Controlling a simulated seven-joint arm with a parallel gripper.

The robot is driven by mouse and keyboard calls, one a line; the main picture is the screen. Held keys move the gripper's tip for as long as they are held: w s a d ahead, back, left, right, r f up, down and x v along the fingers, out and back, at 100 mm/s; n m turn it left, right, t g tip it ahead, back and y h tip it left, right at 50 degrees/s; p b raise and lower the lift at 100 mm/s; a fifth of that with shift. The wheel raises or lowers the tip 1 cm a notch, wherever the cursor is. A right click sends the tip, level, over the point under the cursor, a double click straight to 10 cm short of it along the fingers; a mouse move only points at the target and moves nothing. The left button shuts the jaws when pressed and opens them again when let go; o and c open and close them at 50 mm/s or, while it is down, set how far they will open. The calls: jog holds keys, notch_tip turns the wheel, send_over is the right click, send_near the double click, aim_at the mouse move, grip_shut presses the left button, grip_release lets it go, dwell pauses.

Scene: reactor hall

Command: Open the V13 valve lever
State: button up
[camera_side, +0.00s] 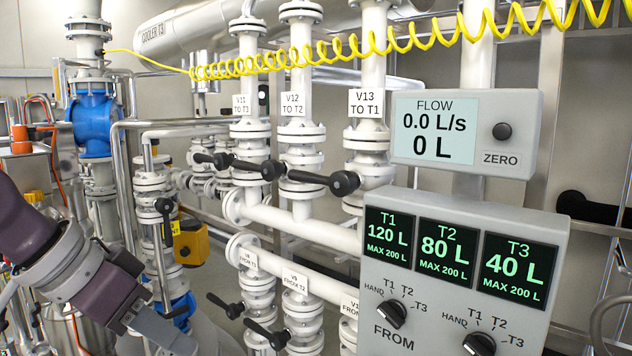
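The V13 valve (371,160), labelled "V13 TO T1", stands on the rightmost of three upright white pipes. Its black lever (312,177) lies across the pipe, roughly level, with its round hub at the right and its handle pointing left toward the V12 pipe. My gripper (178,343) is at the lower left, well away from the V13 lever and lower in the picture. A grey finger part shows at its end, angled down to the right. Whether the fingers are apart cannot be made out. I see nothing held.
Similar black levers of V12 (250,166) and V11 (211,159) are left of it. Lower levers (266,334) sit below. A flow display (435,130) reads 0.0 L/s; a tank panel (460,265) stands front right. A yellow coiled hose (350,48) crosses above.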

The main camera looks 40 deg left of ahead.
jog(key=shift+o, duration=1)
jog(key=w+d+r+n+t, duration=0.1)
jog(key=w+r+n+t, duration=0.1)
jog(key=w, duration=0.7)
notch_tip(320, 180, up, 3)
jog(key=shift+w+d+f+n+h, duration=0.25)
jog(key=shift+w+n+h, duration=0.15)
jog(key=shift+n, duration=0.4)
jog(key=n+t+y, duration=0.6)
jog(key=n+y, duration=0.2)
jog(key=n, duration=0.9)
send_near(298, 176)
jog(key=x, duration=0.7)
jog(key=shift+d, duration=0.1)
jog(key=x, duration=0.6)
jog(key=shift+f, duration=0.1)
jog(key=shift+w+a, duration=0.2)
jog(key=shift+w, duration=0.25)
grip_shut()
